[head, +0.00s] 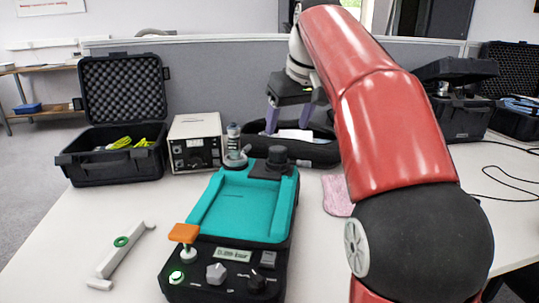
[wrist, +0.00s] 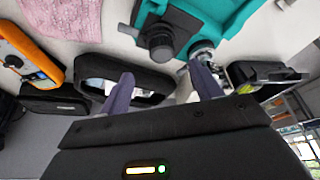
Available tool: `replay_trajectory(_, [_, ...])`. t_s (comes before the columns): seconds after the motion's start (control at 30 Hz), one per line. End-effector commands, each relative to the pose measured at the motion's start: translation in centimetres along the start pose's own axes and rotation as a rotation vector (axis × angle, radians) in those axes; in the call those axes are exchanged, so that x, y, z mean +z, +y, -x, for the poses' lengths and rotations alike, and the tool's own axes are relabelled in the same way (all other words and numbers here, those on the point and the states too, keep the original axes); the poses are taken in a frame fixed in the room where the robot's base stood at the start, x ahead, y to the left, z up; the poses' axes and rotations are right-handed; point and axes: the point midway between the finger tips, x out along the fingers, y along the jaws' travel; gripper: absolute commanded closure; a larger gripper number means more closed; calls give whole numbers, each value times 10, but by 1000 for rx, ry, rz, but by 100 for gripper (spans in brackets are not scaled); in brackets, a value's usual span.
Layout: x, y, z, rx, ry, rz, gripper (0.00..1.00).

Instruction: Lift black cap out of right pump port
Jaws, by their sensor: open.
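The teal-and-black pump unit (head: 240,205) stands on the white table. The black cap (head: 277,158) sits in the port at its far right corner. It also shows in the wrist view (wrist: 160,40), upper middle, beyond the fingertips. A grey metal fitting (head: 235,158) is in the other port, at the far left corner. My gripper (head: 288,128) hangs above and slightly behind the cap in the head view. Its two purple fingers are apart with nothing between them; they also show in the wrist view (wrist: 161,72). The fingers are not touching the cap.
An open black pouch (head: 322,152) lies behind the pump. A grey meter box (head: 196,142) and an open black case (head: 110,165) stand to the left. A pink cloth (head: 336,194) lies right of the pump. A grey partition (head: 235,70) runs behind.

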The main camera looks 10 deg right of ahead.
Motion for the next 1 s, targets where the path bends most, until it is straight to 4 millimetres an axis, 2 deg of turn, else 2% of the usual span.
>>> replay_trajectory(0.5, [-4,-3,-67,0,-1,-1,36])
replay_trajectory(0.63, [-4,-3,-74,1,1,-1,36])
replay_trajectory(0.83, [-4,-3,-74,1,1,-1,36])
replay_trajectory(1.0, [-4,-3,-74,1,1,-1,57])
